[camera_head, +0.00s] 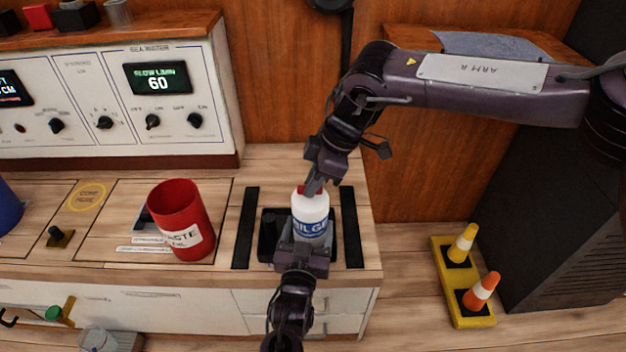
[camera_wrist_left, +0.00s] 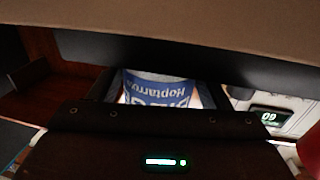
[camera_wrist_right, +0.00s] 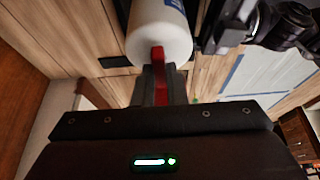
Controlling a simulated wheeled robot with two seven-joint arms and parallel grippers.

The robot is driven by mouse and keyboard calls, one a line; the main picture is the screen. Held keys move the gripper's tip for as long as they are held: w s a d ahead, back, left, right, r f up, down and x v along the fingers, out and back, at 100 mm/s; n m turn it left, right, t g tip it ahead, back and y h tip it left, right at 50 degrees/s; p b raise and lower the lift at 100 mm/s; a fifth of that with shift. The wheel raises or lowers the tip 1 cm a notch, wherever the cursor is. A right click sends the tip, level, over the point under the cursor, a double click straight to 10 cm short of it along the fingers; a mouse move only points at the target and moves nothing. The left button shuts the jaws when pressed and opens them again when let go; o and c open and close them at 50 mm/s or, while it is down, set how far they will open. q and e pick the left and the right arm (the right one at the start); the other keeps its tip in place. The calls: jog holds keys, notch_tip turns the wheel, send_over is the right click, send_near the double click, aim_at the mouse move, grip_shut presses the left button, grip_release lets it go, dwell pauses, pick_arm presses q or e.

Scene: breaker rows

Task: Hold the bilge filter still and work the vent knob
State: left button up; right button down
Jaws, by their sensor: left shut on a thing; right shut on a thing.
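The bilge filter (camera_head: 311,213) is a white canister with a blue band lettered "BILGE". It stands upright in a black square holder (camera_head: 267,243) on the counter. My left gripper (camera_head: 300,246) is shut on its lower front; the blue label (camera_wrist_left: 157,88) shows between the jaws in the left wrist view. The vent knob (camera_wrist_right: 158,62) is a red piece on top of the canister. My right gripper (camera_head: 313,187) comes down from above and is shut on it, with the red between its fingers in the right wrist view. The jaws hide most of the knob in the head view.
A red waste bin (camera_head: 180,222) stands left of the filter. Black strips (camera_head: 245,228) flank the holder. A control panel (camera_head: 120,105) with dials and a green "60" display is at the back left. Orange and yellow cones (camera_head: 482,290) stand on the floor at right.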

jog(key=shift+n, duration=0.3)
jog(key=n+g, duration=0.1)
jog(key=n, duration=0.1)
jog(key=n+g, duration=0.1)
jog(key=n, duration=0.2)
jog(key=shift+w+n+h, duration=0.2)
jog(key=shift+n+h, duration=0.1)
jog(key=n+g+h, duration=0.1)
jog(key=n, duration=0.2)
jog(key=n+g, duration=0.1)
jog(key=n, duration=0.2)
jog(key=shift+w+a+h, duration=0.1)
jog(key=shift+a+h, duration=0.05)
jog(key=shift+h, duration=0.25)
jog(key=shift+n, duration=0.3)
jog(key=c, duration=1.5)
grip_release()
jog(key=shift+o, duration=0.2)
